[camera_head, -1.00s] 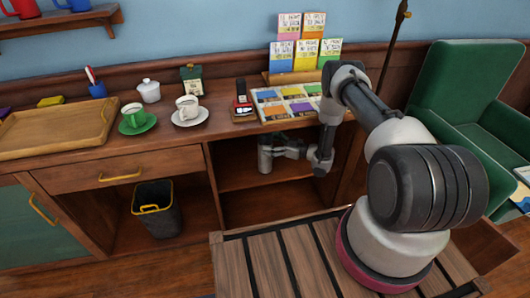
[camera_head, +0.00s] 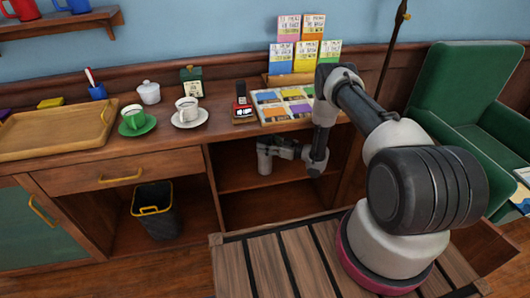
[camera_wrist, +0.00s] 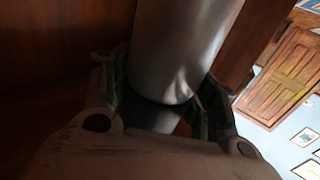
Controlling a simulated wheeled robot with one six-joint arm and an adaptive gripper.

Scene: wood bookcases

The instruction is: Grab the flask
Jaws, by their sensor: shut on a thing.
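The flask is a smooth silver-grey cylinder. In the wrist view the flask (camera_wrist: 180,50) stands between my gripper's two fingers, which press on it from both sides. My gripper (camera_wrist: 160,105) is shut on it. In the head view the flask (camera_head: 264,161) is small and roughly upright inside the open shelf space under the counter. My gripper (camera_head: 270,150) reaches it from the right. The fingers are too small there to make out clearly, and whether the flask's base touches a shelf is hard to tell.
The counter top (camera_head: 90,165) lies above the shelf space, with a cup on a saucer (camera_head: 188,117) and a book display (camera_head: 290,120) on it. A shelf board (camera_head: 232,180) is below my gripper. A dark bin (camera_head: 157,215) stands in the left bay.

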